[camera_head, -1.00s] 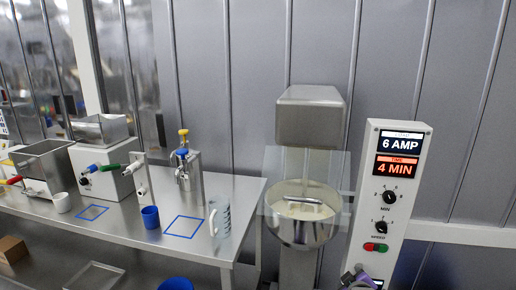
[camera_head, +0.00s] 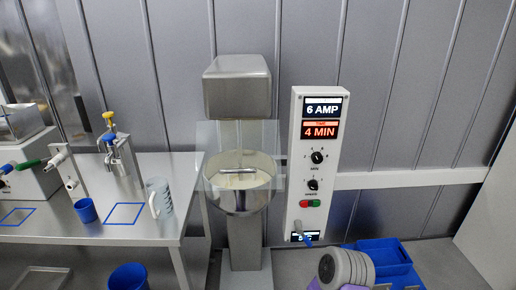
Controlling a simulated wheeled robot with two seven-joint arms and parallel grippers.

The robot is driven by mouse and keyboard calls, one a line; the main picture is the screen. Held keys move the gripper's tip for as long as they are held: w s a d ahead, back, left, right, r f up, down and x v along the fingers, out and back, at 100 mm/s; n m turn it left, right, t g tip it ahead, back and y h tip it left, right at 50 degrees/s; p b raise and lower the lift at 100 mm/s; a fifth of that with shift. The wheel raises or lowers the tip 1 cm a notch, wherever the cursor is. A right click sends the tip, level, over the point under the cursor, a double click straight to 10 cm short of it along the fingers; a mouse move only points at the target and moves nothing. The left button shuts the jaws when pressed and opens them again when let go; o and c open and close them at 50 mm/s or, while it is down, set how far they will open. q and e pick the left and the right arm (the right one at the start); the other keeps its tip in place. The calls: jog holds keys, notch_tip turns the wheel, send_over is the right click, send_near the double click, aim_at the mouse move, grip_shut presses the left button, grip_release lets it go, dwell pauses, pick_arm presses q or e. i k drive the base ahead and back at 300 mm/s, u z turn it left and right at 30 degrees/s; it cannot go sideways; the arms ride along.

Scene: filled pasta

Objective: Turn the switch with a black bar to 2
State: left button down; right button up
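The white control panel (camera_head: 296,150) stands right of the mixer. It carries two black rotary switches with scale marks. The upper switch (camera_head: 317,157) sits below the red 4 MIN display, and the lower switch (camera_head: 313,183) sits above a red and a green button. Their pointer settings are too small to read surely. A grey, ribbed part of my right arm (camera_head: 345,268) shows at the bottom, below and right of the panel, apart from the switches. Its fingertips cannot be made out. My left gripper is not in view.
The mixer bowl (camera_head: 240,200) with a clear guard stands left of the panel. A metal table (camera_head: 150,222) with a blue cup (camera_head: 86,210) and a clear jug (camera_head: 161,198) is further left. A blue bin (camera_head: 385,257) stands low at the right.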

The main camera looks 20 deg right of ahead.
aim_at(313, 185)
jog(key=z, duration=0.55)
jog(key=k, duration=1.3)
jog(key=z, duration=1.1)
jog(key=i, duration=0.85)
jog(key=u, duration=0.4)
jog(key=i, duration=0.9)
jog(key=u, duration=0.8)
